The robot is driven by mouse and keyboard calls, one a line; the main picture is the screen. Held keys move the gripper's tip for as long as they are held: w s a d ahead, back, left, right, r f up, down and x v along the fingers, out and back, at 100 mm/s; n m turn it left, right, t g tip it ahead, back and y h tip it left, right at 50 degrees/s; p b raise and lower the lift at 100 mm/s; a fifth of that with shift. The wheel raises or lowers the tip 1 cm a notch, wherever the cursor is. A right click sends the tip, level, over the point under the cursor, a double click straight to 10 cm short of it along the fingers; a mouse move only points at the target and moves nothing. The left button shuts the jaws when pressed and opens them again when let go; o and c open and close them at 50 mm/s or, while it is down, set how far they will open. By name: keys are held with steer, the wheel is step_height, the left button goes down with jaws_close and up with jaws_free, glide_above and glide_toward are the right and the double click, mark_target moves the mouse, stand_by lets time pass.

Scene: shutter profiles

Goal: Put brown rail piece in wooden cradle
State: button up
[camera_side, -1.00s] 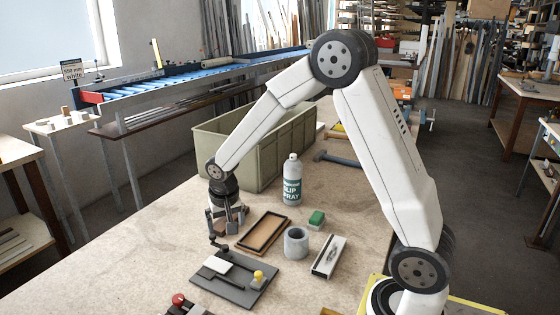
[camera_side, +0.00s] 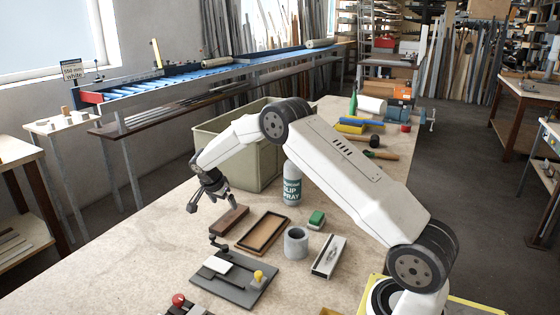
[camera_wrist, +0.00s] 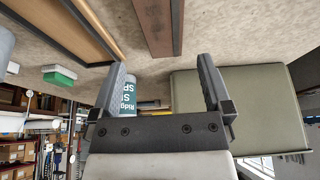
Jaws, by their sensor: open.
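The brown rail piece (camera_side: 229,220) lies on the bench just left of the wooden cradle, outside it. The wooden cradle (camera_side: 262,233) is a shallow, empty rectangular tray with a raised rim. My gripper (camera_side: 207,198) is open and empty, raised above the bench to the left of and above the rail piece, tilted. In the wrist view, the gripper's two spread fingers (camera_wrist: 162,68) have nothing between them. The rail piece (camera_wrist: 158,25) shows beyond them at the top, and part of the cradle (camera_wrist: 68,28) at upper left.
A green bin (camera_side: 262,160) stands behind my gripper. A dark plate fixture (camera_side: 240,283) lies in front. The bench's left part is clear.

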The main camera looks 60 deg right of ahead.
mark_target(230, 216)
steer(key=shift+f, duration=0.1)
steer(key=shift+x, duration=1.25)
steer(key=shift+f, duration=0.1)
steer(key=shift+x, duration=2.5)
steer(key=shift+w, duration=0.15)
steer(key=c, duration=1.3)
